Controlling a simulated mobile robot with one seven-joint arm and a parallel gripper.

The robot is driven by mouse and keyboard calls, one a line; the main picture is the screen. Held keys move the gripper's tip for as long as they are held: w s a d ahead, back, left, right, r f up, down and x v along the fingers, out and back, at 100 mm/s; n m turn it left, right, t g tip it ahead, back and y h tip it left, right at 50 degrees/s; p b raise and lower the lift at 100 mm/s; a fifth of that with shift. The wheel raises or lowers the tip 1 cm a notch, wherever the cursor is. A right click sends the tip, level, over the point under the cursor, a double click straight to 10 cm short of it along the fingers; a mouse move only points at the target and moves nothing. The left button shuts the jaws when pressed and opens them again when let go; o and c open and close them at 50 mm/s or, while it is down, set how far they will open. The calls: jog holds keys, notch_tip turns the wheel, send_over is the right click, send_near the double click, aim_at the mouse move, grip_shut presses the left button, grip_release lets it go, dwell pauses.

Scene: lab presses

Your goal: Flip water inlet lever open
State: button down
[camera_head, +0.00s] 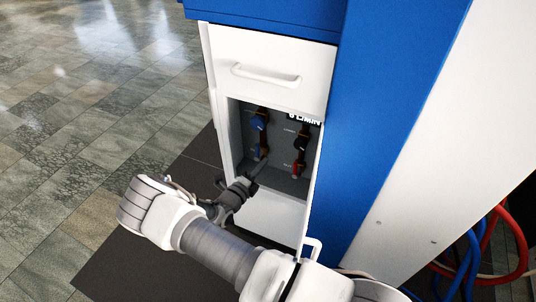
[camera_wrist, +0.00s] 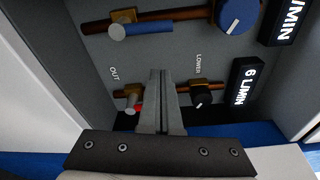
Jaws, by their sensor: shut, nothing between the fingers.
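In the recess of the press, the blue-handled lever (camera_wrist: 145,30) sits on a brass valve on the upper pipe in the wrist view. Its handle lies roughly along the pipe. In the head view it is low on the left pipe (camera_head: 258,152). I take it for the water inlet lever; its own label is not readable. My gripper (camera_wrist: 160,74) is shut and empty, its fingertips between the two pipes and apart from the blue lever in the picture. In the head view, my gripper (camera_head: 263,162) reaches into the recess from below.
A second lever with a red handle (camera_wrist: 136,108), under the label OUT, is partly hidden beside my fingers. A blue knob (camera_wrist: 238,15) and a black knob (camera_wrist: 202,94) sit on the pipes. The recess walls and a white drawer (camera_head: 270,70) above bound the space.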

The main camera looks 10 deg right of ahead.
jog(key=v, duration=0.5)
jog(key=shift+s, duration=0.15)
jog(key=shift+s+a+f, duration=0.1)
jog(key=shift+a, duration=0.05)
